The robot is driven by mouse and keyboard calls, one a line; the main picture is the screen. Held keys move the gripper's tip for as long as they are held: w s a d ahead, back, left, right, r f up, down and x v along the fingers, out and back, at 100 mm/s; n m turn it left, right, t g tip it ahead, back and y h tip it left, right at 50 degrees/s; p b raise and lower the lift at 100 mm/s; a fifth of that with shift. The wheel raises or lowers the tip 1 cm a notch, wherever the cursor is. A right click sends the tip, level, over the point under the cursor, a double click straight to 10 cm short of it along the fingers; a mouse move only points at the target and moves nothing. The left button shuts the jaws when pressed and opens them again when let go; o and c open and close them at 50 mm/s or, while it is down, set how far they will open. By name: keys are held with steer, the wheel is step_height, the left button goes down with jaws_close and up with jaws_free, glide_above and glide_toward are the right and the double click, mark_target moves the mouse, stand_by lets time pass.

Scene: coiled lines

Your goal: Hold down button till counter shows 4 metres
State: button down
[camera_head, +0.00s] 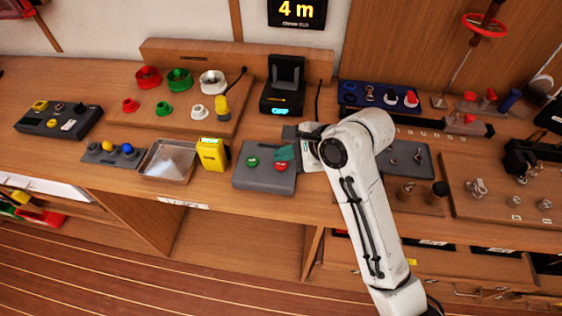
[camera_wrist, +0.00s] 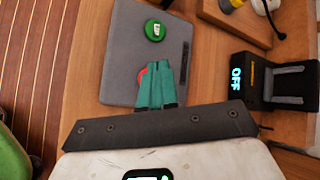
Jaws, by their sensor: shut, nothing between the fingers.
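The counter display (camera_head: 297,11) on the wall reads "4 m" in yellow. A grey button box (camera_head: 262,181) lies on the bench with a green button (camera_head: 252,161) at left and a red button (camera_head: 282,167) at right. The box also shows in the wrist view (camera_wrist: 127,45), with its green button (camera_wrist: 155,30) clear and its red button (camera_wrist: 142,74) partly covered by my fingers. My gripper (camera_head: 284,153) has teal fingers, shut and empty, at the red button. In the wrist view my gripper (camera_wrist: 161,66) overlaps that button; I cannot tell whether it touches.
A black device (camera_head: 284,90) with a lit "OFF" sign stands behind the box. A yellow meter (camera_head: 211,153) and a metal tray (camera_head: 167,160) are to its left. A blue rack (camera_head: 379,96) and a grey plate with hooks (camera_head: 411,160) are to its right.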

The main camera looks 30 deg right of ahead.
mark_target(285, 168)
steer(key=shift+r+p, duration=2.55)
steer(key=shift+p, duration=0.8)
